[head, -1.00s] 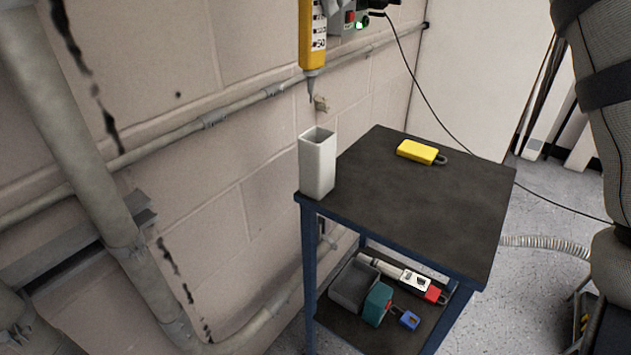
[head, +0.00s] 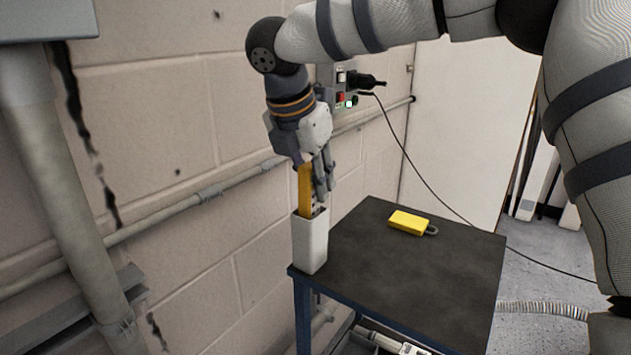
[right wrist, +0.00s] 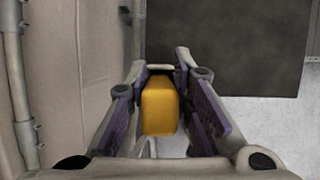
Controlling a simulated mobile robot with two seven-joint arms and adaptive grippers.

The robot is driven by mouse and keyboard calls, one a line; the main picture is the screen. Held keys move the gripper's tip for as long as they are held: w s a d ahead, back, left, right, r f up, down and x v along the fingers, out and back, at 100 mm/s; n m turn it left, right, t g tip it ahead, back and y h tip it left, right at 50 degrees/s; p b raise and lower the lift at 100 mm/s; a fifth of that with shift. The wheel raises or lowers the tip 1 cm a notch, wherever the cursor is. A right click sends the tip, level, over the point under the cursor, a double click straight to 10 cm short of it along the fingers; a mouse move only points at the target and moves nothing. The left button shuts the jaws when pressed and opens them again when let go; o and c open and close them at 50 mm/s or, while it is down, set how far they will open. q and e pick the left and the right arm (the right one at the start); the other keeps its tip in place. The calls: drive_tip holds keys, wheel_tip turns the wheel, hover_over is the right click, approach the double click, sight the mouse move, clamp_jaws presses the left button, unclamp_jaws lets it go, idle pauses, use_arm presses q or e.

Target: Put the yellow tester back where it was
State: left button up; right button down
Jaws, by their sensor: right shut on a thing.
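The yellow tester (head: 305,190) stands upright with its lower part inside the white square holder (head: 311,244) at the near left corner of the cart top. My right gripper (head: 318,178) comes down from above and is shut on the tester's upper part. In the right wrist view the tester's yellow end (right wrist: 159,106) sits between the two fingers. The tester's tip is hidden inside the holder. My left gripper is in neither view.
A yellow padlock (head: 409,222) lies on the dark cart top (head: 420,275), which is otherwise clear. The block wall and a pipe (head: 225,188) run close behind the holder. A control box with a black plug (head: 366,81) and hanging cable is on the wall.

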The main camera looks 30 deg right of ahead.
drive_tip(key=shift+f, duration=0.3)
drive_tip(key=c, duration=1.4)
unclamp_jaws()
